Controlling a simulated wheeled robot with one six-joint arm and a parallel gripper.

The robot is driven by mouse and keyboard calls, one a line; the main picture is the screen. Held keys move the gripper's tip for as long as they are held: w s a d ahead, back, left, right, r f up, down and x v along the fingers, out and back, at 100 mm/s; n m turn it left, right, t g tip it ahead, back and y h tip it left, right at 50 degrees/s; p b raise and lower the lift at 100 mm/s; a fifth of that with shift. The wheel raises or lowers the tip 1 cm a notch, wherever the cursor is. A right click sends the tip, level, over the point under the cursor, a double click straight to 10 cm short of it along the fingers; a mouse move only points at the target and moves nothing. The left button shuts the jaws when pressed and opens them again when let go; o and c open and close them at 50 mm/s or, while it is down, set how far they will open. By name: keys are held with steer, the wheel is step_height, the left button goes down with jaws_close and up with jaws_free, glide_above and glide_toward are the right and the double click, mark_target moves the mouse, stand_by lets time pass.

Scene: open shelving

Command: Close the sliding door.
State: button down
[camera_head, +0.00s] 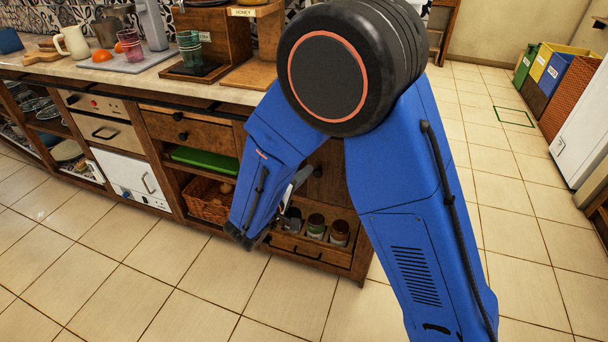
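A brown wooden panel (326,180) with a dark round knob (318,172) shows at the right end of the counter unit. It appears to be the sliding door, but my arm covers much of it, so its edges and how far it stands open cannot be told. Below and left of it is an open bay with several jars (316,225). My gripper (293,198) is partly hidden behind my blue forearm, in front of this bay, below and left of the knob. Its fingers are too small and covered to tell open from shut, or whether they touch anything.
The counter (150,84) carries cups, a pitcher and a wooden stand. Below are drawers, a white oven-like front (130,178), a green tray (205,161) and a wicker basket (207,198). Tiled floor (250,295) in front is clear. Coloured bins (552,75) stand far right.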

steer(key=shift+s+d+f, duration=0.15)
steer(key=shift+d, duration=0.15)
steer(key=s+a+r, duration=0.2)
steer(key=s+a, duration=0.4)
steer(key=a, duration=0.3)
steer(key=shift+s+a, duration=0.35)
steer(key=s+d+r+m+g, duration=0.25)
steer(key=d+g, duration=0.25)
steer(key=d, duration=0.8)
steer(key=s+d+r+m+g, duration=0.25)
steer(key=d+g, duration=0.25)
steer(key=d, duration=0.9)
steer(key=s+d+r+m+y, duration=0.1)
steer(key=s+d+y, duration=0.3)
steer(key=s, duration=0.5)
steer(key=s+d+r+m+y, duration=0.2)
steer(key=s+d+r+y, duration=0.2)
steer(key=s, duration=0.4)
steer(key=shift+s+d+y, duration=0.35)
steer(key=shift+d+y, duration=0.35)
steer(key=shift+d, duration=0.15)
